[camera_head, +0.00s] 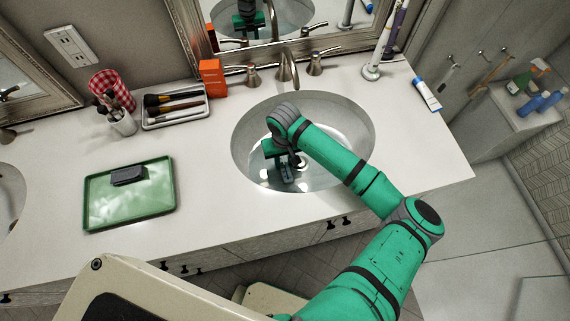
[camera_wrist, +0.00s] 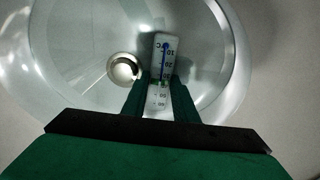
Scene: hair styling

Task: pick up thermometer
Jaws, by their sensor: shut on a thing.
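The thermometer (camera_wrist: 165,52) is a small white strip with a blue column and scale marks. In the wrist view it sits between the two green fingers of my gripper (camera_wrist: 161,88), which are shut on it. One end shows beyond the fingertips, over the sink (camera_wrist: 87,65), near the drain (camera_wrist: 123,68). In the head view my gripper (camera_head: 287,172) is over the sink basin (camera_head: 345,120). The thermometer cannot be made out there. I cannot tell whether it touches the basin.
The faucet (camera_head: 287,70) and its handles stand behind the basin. A green tray (camera_head: 108,205) with a dark object, a brush tray (camera_head: 175,118), an orange box (camera_head: 212,77) and a toothpaste tube (camera_head: 426,95) are on the counter. The counter left of the sink has free room.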

